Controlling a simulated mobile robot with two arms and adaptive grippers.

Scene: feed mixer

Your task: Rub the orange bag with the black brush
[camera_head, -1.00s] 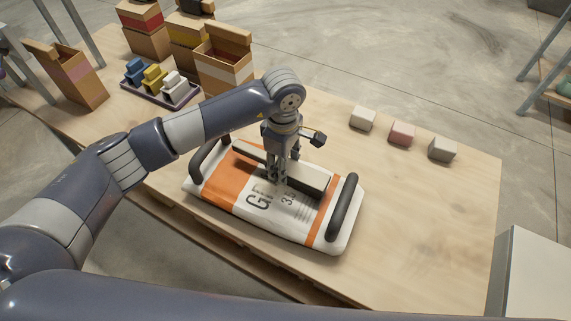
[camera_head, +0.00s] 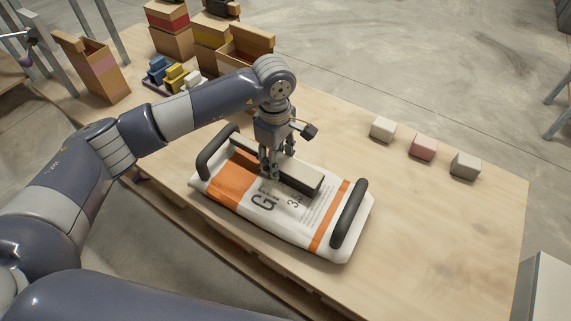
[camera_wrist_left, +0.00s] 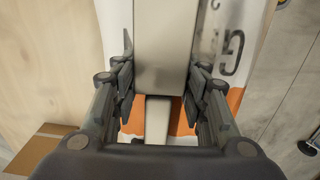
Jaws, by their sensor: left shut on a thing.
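The bag (camera_head: 230,191), white with orange bands and black print, lies flat on the wooden table, with a dark handle at each end. The brush (camera_head: 303,178) is a long block with a pale grey top and darker side; it lies lengthwise over the bag's far half and appears to touch it. My left gripper (camera_head: 268,172) points down and is shut on the brush near its middle. In the left wrist view the brush (camera_wrist_left: 165,45) sits between the fingers (camera_wrist_left: 160,85), with the bag (camera_wrist_left: 235,98) beneath. Bristles are hidden. My right gripper is out of view.
Three small blocks, white (camera_head: 383,129), pink (camera_head: 423,147) and grey (camera_head: 465,166), stand in a row at the right. Cardboard boxes (camera_head: 92,69) and a tray with coloured pieces (camera_head: 174,78) fill the far left.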

